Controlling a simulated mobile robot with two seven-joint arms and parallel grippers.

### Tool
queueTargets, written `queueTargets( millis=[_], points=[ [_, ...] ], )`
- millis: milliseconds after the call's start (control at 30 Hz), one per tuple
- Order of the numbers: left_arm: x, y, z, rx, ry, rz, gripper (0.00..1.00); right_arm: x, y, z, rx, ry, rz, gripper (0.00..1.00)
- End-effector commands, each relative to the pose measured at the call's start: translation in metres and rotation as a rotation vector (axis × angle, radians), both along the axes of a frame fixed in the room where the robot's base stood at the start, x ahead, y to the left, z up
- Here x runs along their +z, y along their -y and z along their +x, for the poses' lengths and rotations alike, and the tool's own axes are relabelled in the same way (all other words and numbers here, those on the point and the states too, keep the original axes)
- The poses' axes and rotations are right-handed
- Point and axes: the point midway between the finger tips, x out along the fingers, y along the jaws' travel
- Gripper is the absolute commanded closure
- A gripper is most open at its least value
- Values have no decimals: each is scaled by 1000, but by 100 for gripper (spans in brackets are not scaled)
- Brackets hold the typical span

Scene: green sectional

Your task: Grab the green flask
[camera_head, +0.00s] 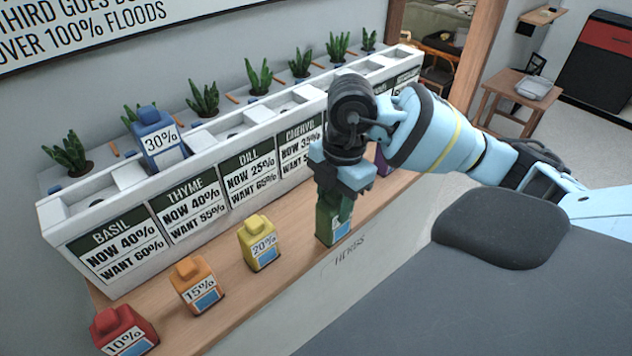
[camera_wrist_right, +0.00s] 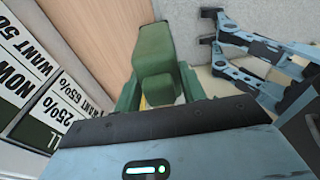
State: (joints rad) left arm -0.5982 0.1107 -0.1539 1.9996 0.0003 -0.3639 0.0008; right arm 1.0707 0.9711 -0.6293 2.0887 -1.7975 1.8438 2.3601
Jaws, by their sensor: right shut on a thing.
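In the right wrist view the green flask (camera_wrist_right: 156,62) shows between the fingers of my right gripper (camera_wrist_right: 158,88). The flask looks upright, and its base appears at or very near the shelf. My left gripper is not in the head view.
Red (camera_head: 123,330), orange (camera_head: 197,284) and yellow (camera_head: 259,243) flasks stand on the wooden shelf (camera_head: 245,293) to the left. A blue flask (camera_head: 159,140) sits up on the white planter (camera_head: 95,207) with herb signs. A purple thing is partly hidden behind my right arm.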

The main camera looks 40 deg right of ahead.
Motion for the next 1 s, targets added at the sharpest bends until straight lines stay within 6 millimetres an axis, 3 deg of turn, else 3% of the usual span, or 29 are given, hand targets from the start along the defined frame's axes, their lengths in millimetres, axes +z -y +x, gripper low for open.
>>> queueTargets(
  millis=[200,400,667,1000],
  points=[
    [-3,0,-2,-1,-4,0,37,3,1,-46,1,-2,-3,87],
    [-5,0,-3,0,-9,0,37,6,0,-72,-1,0,-2,87],
    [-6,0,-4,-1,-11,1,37,8,0,-85,-1,0,0,87],
    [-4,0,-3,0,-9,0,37,13,-1,-83,-7,1,1,87]
  ],
)
